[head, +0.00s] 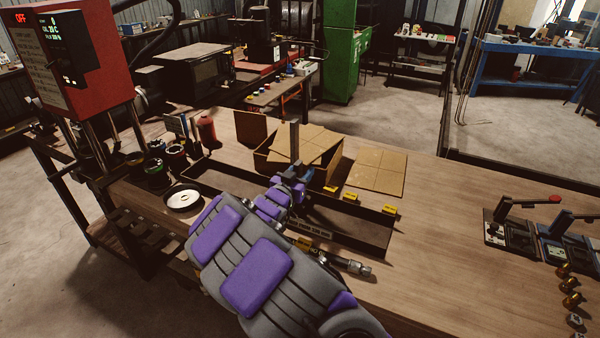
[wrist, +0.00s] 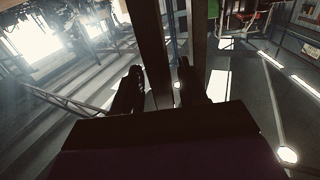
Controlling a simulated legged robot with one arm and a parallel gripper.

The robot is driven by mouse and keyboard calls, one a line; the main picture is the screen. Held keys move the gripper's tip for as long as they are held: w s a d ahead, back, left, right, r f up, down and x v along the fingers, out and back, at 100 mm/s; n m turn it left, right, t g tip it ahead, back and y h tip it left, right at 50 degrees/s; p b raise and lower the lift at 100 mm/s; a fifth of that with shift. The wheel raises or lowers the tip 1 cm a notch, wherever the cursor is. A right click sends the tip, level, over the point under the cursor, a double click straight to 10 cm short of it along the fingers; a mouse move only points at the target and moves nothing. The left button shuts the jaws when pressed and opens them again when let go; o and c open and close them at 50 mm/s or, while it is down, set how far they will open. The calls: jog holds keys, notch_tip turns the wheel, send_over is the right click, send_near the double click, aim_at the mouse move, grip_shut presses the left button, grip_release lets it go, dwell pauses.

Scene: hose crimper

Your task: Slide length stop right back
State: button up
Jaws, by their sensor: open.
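A dark upright bar (head: 294,140) rises just beyond my gripper (head: 291,182) in the head view. It may be the length stop, but no readable label confirms this. In the wrist view my gripper (wrist: 160,78) has its two dark fingers apart, with an upright bar (wrist: 153,45) showing between or just beyond them. I cannot tell whether they touch it. A second upright edge (wrist: 198,40) stands by the right finger. My forearm hides part of the long, shallow dark tray (head: 375,238) below.
An open cardboard box (head: 275,166) and a flat cardboard piece (head: 377,172) lie behind the tray. The red crimper (head: 90,50) stands left, with a round dish (head: 183,199) near it. Lever tools (head: 510,230) and brass fittings (head: 570,285) are right. The bench's right middle is clear.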

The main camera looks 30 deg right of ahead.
jog(key=shift+w+a+r, duration=0.15)
jog(key=shift+w+a, duration=0.25)
jog(key=shift+a, duration=0.1)
jog(key=shift+c, duration=0.7)
jog(key=shift+d, duration=0.9)
jog(key=c, duration=0.5)
jog(key=shift+s, duration=0.1)
jog(key=shift+c, duration=0.4)
grip_shut()
jog(key=shift+a+f, duration=0.15)
jog(key=shift+f, duration=0.05)
